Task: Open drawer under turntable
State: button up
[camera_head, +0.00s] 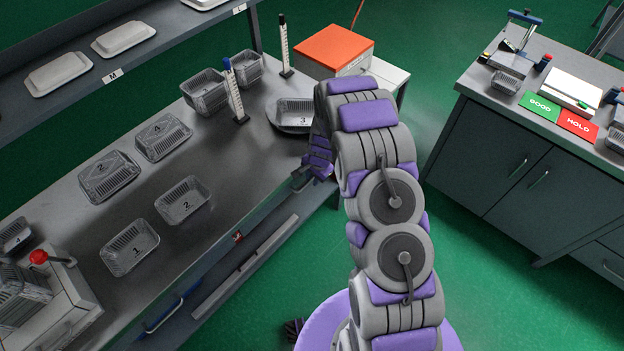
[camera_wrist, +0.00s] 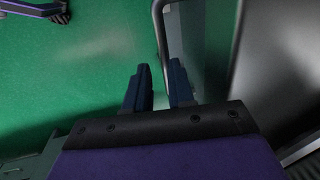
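The turntable (camera_head: 284,127) is a grey disc near the right end of the long bench, with a foil tray marked 3 (camera_head: 296,112) on it. The drawer front below it is mostly hidden by my arm in the head view. My gripper (camera_head: 301,179) is at the bench's front edge, just below the turntable, partly hidden by my wrist. In the wrist view my gripper (camera_wrist: 160,85) has its two dark fingers apart. A curved grey bar (camera_wrist: 159,38), perhaps the drawer handle, runs toward the gap between them. I cannot tell whether it lies between the fingers or touches one.
The bench (camera_head: 215,150) holds several foil trays, two upright rulers and a red-knobbed box (camera_head: 62,300). An orange-topped box (camera_head: 334,50) stands beyond the turntable. A second cabinet (camera_head: 500,165) stands at right. Green floor lies open between them.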

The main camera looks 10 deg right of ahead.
jog(key=shift+a+f, duration=0.1)
jog(key=shift+f, duration=0.1)
jog(key=shift+s+a+f, duration=0.1)
jog(key=shift+a, duration=1.2)
jog(key=shift+d, duration=0.35)
jog(key=c, duration=0.3)
jog(key=shift+w+d, duration=0.2)
jog(key=shift+d, duration=0.25)
grip_shut()
jog(key=shift+a, duration=0.2)
